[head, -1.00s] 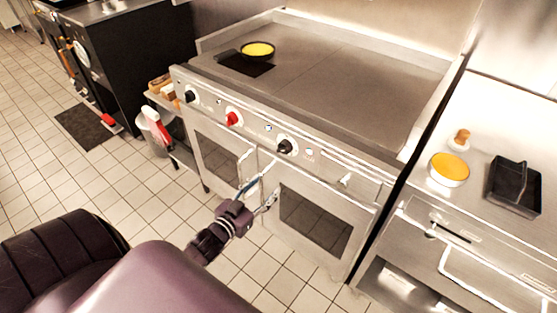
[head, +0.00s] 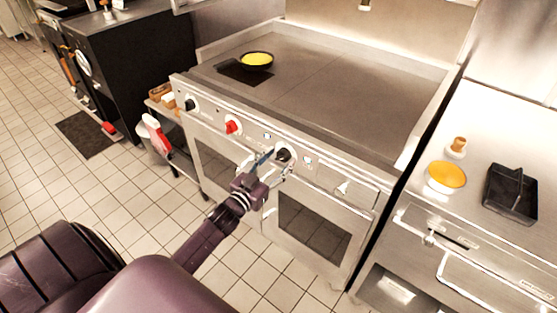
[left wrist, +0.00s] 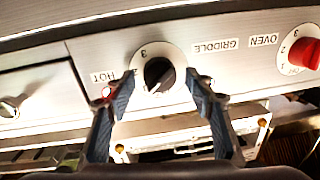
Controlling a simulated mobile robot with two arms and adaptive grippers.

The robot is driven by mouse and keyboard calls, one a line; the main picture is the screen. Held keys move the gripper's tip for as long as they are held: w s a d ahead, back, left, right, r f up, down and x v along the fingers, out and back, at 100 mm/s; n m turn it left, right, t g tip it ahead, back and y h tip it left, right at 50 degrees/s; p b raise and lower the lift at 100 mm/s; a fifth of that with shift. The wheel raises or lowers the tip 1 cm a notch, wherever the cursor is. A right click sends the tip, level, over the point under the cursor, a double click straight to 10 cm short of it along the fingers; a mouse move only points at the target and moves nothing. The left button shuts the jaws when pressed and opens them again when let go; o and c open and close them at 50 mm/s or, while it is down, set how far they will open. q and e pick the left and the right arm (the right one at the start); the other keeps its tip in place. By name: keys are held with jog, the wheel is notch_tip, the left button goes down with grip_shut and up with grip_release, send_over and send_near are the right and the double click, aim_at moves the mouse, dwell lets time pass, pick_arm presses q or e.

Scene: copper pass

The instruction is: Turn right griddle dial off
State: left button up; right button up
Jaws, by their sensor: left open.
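The right griddle dial (head: 283,155) is a black knob on a round white plate on the front panel of the griddle range. In the left wrist view the dial (left wrist: 159,76) is upside down, with numerals 2 and 3 on its plate; its exact setting is hard to read. My left gripper (head: 272,165) is open just in front of the dial. In the left wrist view my left gripper (left wrist: 158,87) has one finger on each side of the dial, apart from it. Whether the fingertips reach past its face is unclear. My right gripper is not in view.
A red oven dial (head: 232,126) and another black dial (head: 191,104) sit farther left on the panel. Oven doors with handles (head: 247,165) lie below. A pan with yellow contents (head: 257,61) is on the griddle. A counter with an orange-filled bowl (head: 446,177) stands right.

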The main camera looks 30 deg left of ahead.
pick_arm(q)
jog(key=shift+c, duration=0.2)
jog(key=c, duration=1.1)
jog(key=shift+r+n+p, duration=0.15)
jog(key=shift+n+p, duration=0.85)
jog(key=shift+p, duration=0.05)
jog(key=shift+n+p, duration=0.85)
jog(key=shift+n, duration=0.35)
jog(key=shift+n+g+p, duration=0.3)
jog(key=shift+n+p, duration=0.2)
jog(key=shift+n, duration=0.7)
jog(key=shift+a+n+p, duration=0.1)
jog(key=shift+n+p, duration=0.2)
jog(key=shift+n, duration=1.1)
